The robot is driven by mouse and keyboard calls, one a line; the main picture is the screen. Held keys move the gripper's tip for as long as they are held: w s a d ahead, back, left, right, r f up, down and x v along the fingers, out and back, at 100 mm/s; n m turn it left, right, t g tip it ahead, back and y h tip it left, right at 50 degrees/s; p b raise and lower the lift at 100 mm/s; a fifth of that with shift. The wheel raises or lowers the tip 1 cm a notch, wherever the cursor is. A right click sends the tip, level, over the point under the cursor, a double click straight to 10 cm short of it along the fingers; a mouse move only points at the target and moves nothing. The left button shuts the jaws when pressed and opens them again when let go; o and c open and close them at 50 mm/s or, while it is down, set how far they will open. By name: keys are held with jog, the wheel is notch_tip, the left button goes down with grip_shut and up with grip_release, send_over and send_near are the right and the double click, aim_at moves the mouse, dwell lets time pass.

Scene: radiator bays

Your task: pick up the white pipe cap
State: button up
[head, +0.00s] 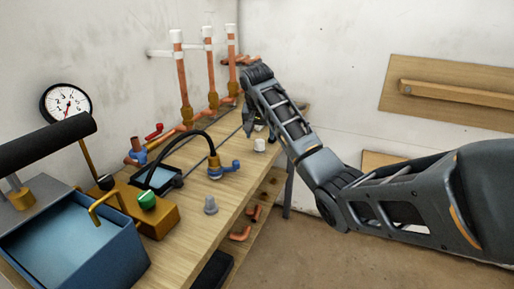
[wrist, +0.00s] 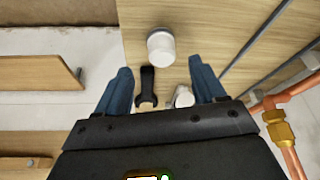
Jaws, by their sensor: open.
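A small white pipe cap (head: 259,145) stands on the wooden bench near its right edge. In the wrist view the white cap (wrist: 161,48) lies just beyond the fingertips, roughly centred between the two fingers. My gripper (head: 258,130) is above the bench close to the cap, partly hidden by my arm in the head view. In the wrist view my gripper (wrist: 160,72) is open, with its blue fingers spread and nothing held between them. I cannot tell the exact height of the fingers above the bench.
A dark wrench (wrist: 147,88) and a small whitish metal piece (wrist: 183,97) show between the fingers. Upright copper pipes (head: 183,75) with white tops stand behind.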

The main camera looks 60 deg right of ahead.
aim_at(260, 142)
jog(key=shift+a+x, duration=0.2)
jog(key=shift+x, duration=1.1)
jog(key=shift+a+x, duration=0.2)
jog(key=shift+x, duration=1.1)
jog(key=shift+f, duration=0.15)
jog(key=c, duration=0.9)
